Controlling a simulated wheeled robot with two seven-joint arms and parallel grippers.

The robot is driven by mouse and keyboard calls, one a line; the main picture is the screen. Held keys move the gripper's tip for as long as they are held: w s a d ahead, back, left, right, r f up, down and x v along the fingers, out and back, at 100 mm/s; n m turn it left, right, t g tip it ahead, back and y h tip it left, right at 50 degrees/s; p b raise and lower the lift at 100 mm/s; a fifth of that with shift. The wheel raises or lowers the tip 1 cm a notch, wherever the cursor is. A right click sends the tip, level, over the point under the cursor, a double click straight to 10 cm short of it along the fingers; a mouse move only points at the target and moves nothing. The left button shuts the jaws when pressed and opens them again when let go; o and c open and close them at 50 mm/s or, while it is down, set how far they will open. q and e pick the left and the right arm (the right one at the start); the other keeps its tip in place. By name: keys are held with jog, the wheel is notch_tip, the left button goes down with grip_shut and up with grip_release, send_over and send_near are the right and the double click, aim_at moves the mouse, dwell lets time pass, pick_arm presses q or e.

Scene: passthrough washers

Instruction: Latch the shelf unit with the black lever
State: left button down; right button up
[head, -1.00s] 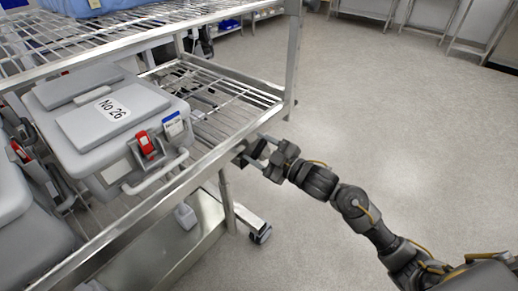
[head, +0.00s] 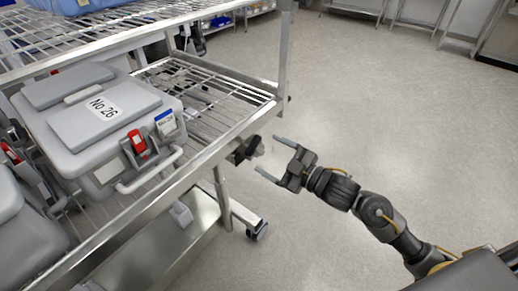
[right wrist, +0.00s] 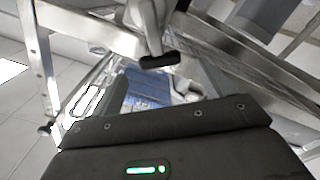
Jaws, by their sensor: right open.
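The shelf unit (head: 222,148) is a metal wire-rack cart on the left of the head view. The black lever (head: 240,152) sits on the outer side of its front rail near the corner post, with a small pale part beside it. My right gripper (head: 268,156) is open and empty just right of the lever, its two fingers pointing at it with a small gap. In the right wrist view, a black-ended piece (right wrist: 160,61), probably the lever, shows ahead of the gripper body. Whether the latch is engaged cannot be told. My left gripper is out of view.
A grey case (head: 100,115) labelled No 26, with a red clasp, stands on the middle shelf. Another grey case (head: 12,212) is at the left edge. A caster (head: 257,230) is below the lever. The floor to the right is open.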

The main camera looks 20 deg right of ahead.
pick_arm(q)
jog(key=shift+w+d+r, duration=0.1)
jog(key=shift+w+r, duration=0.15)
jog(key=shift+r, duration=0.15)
pick_arm(e)
jog(key=v, duration=0.4)
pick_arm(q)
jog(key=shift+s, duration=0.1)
